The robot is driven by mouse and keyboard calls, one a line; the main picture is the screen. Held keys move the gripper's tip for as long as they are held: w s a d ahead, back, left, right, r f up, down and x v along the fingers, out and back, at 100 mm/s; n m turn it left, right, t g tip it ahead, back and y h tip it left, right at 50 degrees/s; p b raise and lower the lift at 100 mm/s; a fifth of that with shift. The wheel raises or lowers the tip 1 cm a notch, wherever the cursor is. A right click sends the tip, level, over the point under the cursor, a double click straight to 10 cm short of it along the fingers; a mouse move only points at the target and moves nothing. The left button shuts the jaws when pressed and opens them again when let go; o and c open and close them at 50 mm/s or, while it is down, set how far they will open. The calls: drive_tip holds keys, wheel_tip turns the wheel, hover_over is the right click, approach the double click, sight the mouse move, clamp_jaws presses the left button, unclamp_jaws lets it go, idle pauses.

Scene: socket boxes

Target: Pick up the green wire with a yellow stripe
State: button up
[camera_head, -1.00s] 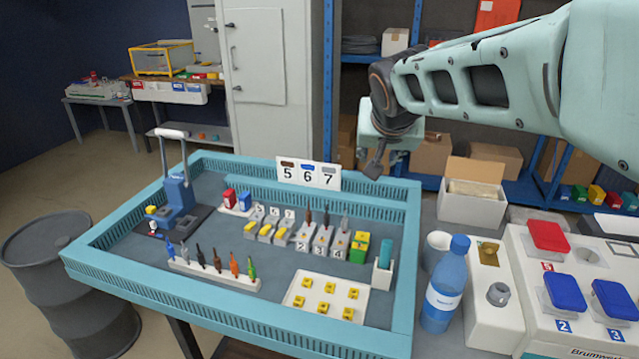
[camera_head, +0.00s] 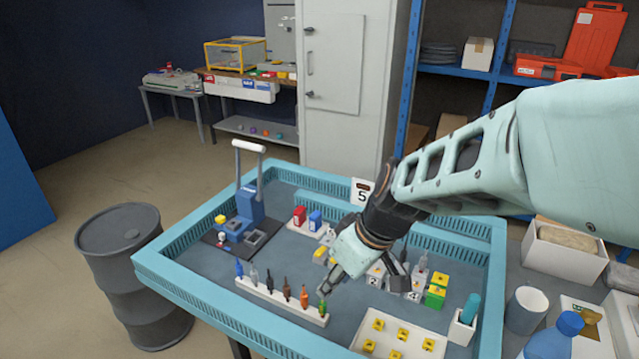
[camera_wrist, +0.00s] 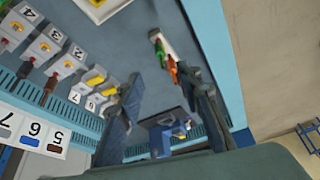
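The green wire (camera_head: 323,307) stands upright at the right end of a white rack (camera_head: 280,300) with several other wires: blue, grey, dark brown and orange. Its yellow stripe is too small to make out. My gripper (camera_head: 362,278) is open and empty, a little above and to the right of the green wire in the head view. In the wrist view the green wire (camera_wrist: 160,52) shows just beyond the open fingers (camera_wrist: 160,82), at the rack's end, with the orange wire beside it. The fingers appear apart from the wires.
Number blocks and socket boxes (camera_head: 375,278) stand behind and right of my gripper, partly hidden by it. A white tray of yellow pieces (camera_head: 425,330) lies at front right. A blue tool with a handle (camera_head: 250,203) stands at left. The teal table rim (camera_head: 190,300) surrounds all this.

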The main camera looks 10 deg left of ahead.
sight(324, 304)
drive_tip(key=x, duration=0.6)
drive_tip(key=b+x, duration=0.1)
drive_tip(key=x, duration=0.3)
drive_tip(key=shift+s+d+f, duration=0.1)
drive_tip(key=shift+s+d, duration=0.2)
drive_tip(key=shift+s, duration=0.1)
drive_tip(key=shift+w+a+f, duration=0.15)
drive_tip(key=shift+a+f, duration=0.05)
drive_tip(key=shift+f, duration=0.25)
drive_tip(key=shift+c, duration=0.3)
clamp_jaws()
